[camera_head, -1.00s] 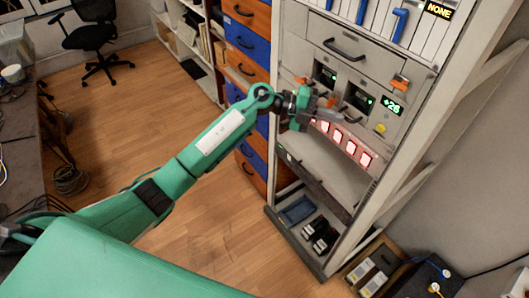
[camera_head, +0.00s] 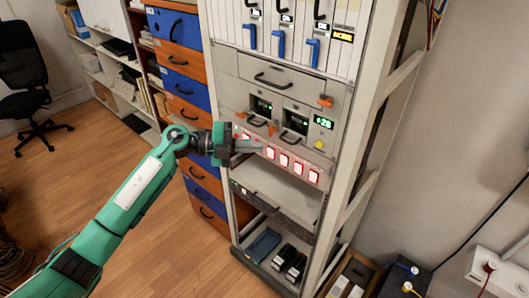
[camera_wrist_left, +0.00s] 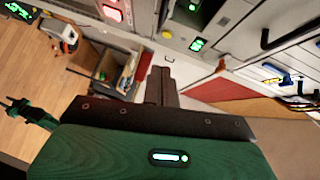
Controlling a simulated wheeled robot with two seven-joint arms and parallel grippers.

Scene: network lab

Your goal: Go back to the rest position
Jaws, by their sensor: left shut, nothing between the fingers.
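My left gripper (camera_head: 258,147) is shut and empty in front of the equipment rack (camera_head: 345,215), beside the left end of its row of lit red buttons (camera_head: 284,160). It covers part of that row's left end. In the left wrist view, the dark fingers (camera_wrist_left: 162,86) are together with nothing between them. I cannot tell whether they touch the rack. My left arm reaches up from the lower left corner in the head view.
Blue and orange drawers (camera_head: 182,90) stand left of the rack. A black chair (camera_head: 24,85) is at the far left. Boxes (camera_head: 352,278) lie on the floor to the right of the rack's base. The wooden floor (camera_head: 170,250) between my arm and the rack is clear.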

